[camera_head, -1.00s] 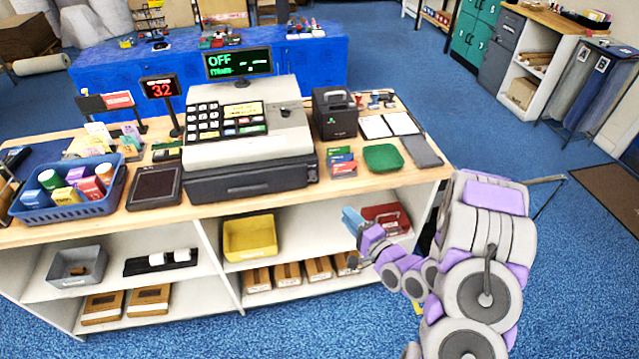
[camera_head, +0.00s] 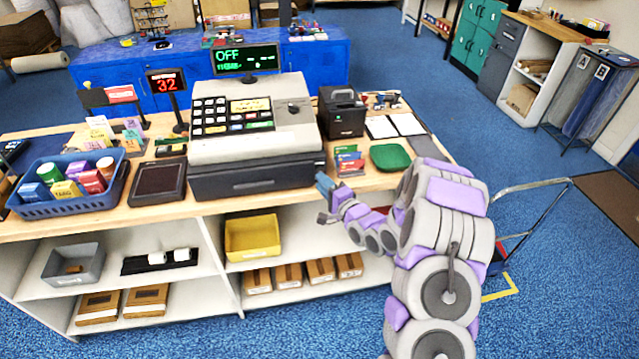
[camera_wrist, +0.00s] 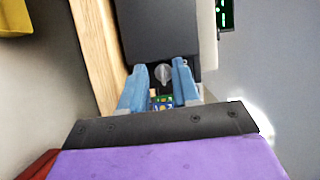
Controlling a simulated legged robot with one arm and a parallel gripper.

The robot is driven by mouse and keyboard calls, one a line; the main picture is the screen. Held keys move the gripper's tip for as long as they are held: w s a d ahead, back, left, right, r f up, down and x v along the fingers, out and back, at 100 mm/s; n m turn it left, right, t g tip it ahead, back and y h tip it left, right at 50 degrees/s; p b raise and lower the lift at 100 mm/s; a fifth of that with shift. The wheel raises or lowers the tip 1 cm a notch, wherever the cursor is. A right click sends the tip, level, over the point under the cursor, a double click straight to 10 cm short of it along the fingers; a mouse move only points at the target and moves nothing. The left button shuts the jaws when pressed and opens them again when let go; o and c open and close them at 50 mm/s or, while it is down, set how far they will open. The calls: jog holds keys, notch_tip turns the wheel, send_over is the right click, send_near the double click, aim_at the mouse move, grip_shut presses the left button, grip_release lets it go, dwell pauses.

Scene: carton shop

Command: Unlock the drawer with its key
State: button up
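The cash register (camera_head: 250,150) stands on the counter. Its dark drawer (camera_head: 225,187) is shut, with its front facing me. My gripper (camera_head: 324,185) is at the right end of the drawer front, just above the counter's front edge. In the wrist view, my gripper (camera_wrist: 160,80) has its two blue fingers apart, pointing at the dark drawer front (camera_wrist: 160,30). A small silver rounded piece (camera_wrist: 163,75) shows between the fingertips, with a gap visible beside it. It looks like a key's head or a lock; I cannot tell which. The head view does not show it.
The counter (camera_head: 205,207) also holds a blue basket (camera_head: 65,207), a dark tray (camera_head: 158,183), a black box (camera_head: 341,113), small card boxes (camera_head: 349,160) and a green dish (camera_head: 389,157). A yellow bin (camera_head: 251,238) is on the shelf below.

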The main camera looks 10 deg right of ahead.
jog(key=shift+w+d, duration=0.9)
jog(key=shift+d, duration=0.3)
jog(key=shift+a, duration=1)
jog(key=shift+c, duration=0.5)
jog(key=shift+a, duration=0.3)
jog(key=shift+c, duration=1.6)
jog(key=shift+d, duration=0.15)
jog(key=shift+c, duration=0.7)
jog(key=shift+d, duration=0.65)
grip_shut()
jog(key=shift+a, duration=0.1)
